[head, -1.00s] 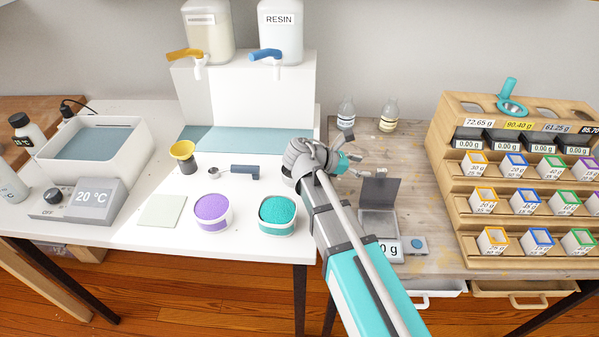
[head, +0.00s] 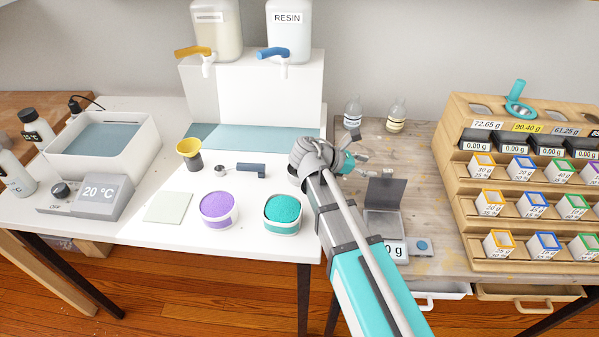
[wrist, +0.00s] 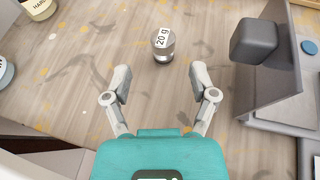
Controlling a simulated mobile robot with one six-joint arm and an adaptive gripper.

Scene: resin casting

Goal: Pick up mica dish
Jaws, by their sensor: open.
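One holds purple powder (head: 219,208) and the other teal powder (head: 283,213); I cannot tell from any label which is the mica dish. My gripper (head: 388,159) is over the wooden bench, to the right of and beyond both dishes. In the wrist view my gripper (wrist: 160,82) is open and empty, its fingers apart. Neither dish shows in the wrist view.
A metal 20 g weight (wrist: 163,44) stands on the wood ahead of the fingers. A scale with a raised dark lid (head: 385,192) is close by on the right. A rack of small boxes (head: 463,222) stands farther right.

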